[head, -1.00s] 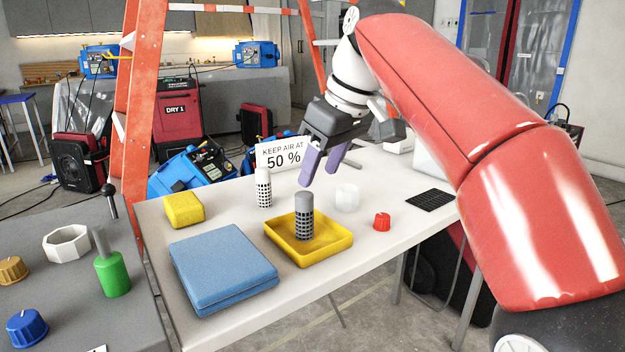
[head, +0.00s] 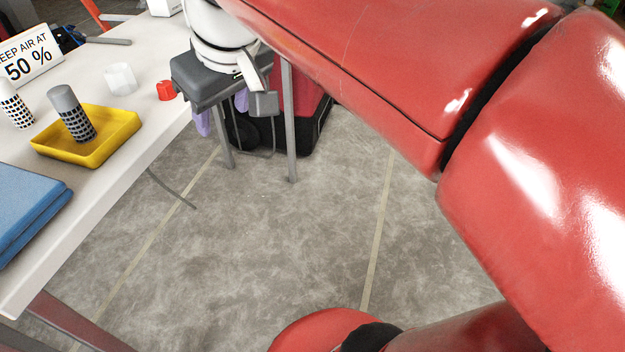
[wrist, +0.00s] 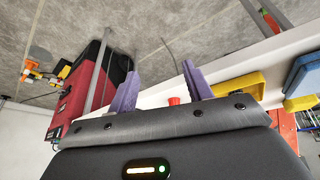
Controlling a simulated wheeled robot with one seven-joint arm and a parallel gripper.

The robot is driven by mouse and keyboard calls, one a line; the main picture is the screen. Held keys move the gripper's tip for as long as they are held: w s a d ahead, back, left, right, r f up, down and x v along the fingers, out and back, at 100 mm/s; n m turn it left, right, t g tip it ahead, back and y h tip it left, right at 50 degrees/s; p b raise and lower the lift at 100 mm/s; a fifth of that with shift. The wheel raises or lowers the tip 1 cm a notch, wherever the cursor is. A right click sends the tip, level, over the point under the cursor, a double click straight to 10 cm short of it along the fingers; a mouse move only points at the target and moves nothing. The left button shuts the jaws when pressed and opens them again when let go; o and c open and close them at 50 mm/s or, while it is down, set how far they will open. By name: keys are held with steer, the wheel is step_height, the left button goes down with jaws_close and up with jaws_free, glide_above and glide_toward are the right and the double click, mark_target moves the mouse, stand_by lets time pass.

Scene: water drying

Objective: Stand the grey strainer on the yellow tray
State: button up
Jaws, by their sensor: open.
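The grey strainer (head: 72,115), a cylinder with a dark grid of holes and a plain grey top, stands on the yellow tray (head: 118,128) on the white table. It looks upright, given the tilted camera. My gripper (head: 221,115) is open and empty, out past the table's right edge and clear of the strainer. The wrist view shows its two purple fingers apart (wrist: 160,72), with nothing between them. A yellow tray side (wrist: 240,86) shows there beyond the right finger. I cannot make out the strainer in the wrist view.
On the table are a white strainer (head: 15,108), a translucent cup (head: 120,79), a red knob (head: 165,91), a blue pad (head: 25,205) and a sign (head: 28,62). A red and black machine (head: 308,110) stands behind the table legs. The floor in front is open.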

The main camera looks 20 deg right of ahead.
steer(key=s+d+f+m, duration=0.2)
steer(key=s+d+f, duration=0.2)
steer(key=f, duration=0.3)
steer(key=s+d+f+m+h, duration=0.1)
steer(key=s+d+f+m, duration=0.1)
steer(key=s+d+f, duration=0.3)
step_height(320, 180, down, 3)
steer(key=shift+s+m+t, duration=0.4)
steer(key=shift+s, duration=0.35)
